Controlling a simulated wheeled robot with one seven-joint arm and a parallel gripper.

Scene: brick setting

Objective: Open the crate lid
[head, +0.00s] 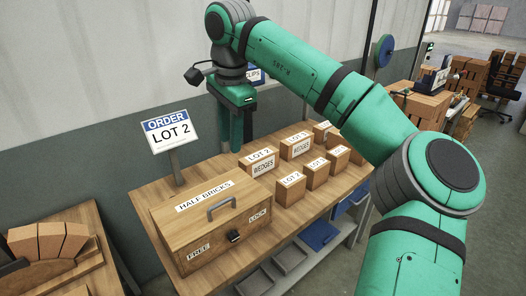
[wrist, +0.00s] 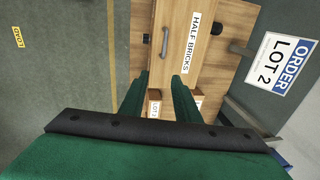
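The wooden crate, its front wall (head: 215,248) labelled FREE and LOCK, stands at the left of the workbench. Its lid (head: 205,200) is down, labelled HALF BRICKS, with a grey handle (head: 222,208) on top. A black latch (head: 233,237) sits on the front between the two labels; I cannot tell which it is set to. My gripper (head: 237,142) hangs fingers down behind and above the crate, apart from it. In the wrist view the fingers (wrist: 162,76) are apart with nothing between them, and the lid (wrist: 178,62) and latch (wrist: 147,38) show beyond.
Several small wooden boxes (head: 290,188) labelled LOT 2 or WEDGES stand right of the crate. An ORDER LOT 2 sign (head: 171,129) stands behind it on a post. A side table with an arch of bricks (head: 48,240) is at left. Grey trays (head: 289,258) sit below the bench.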

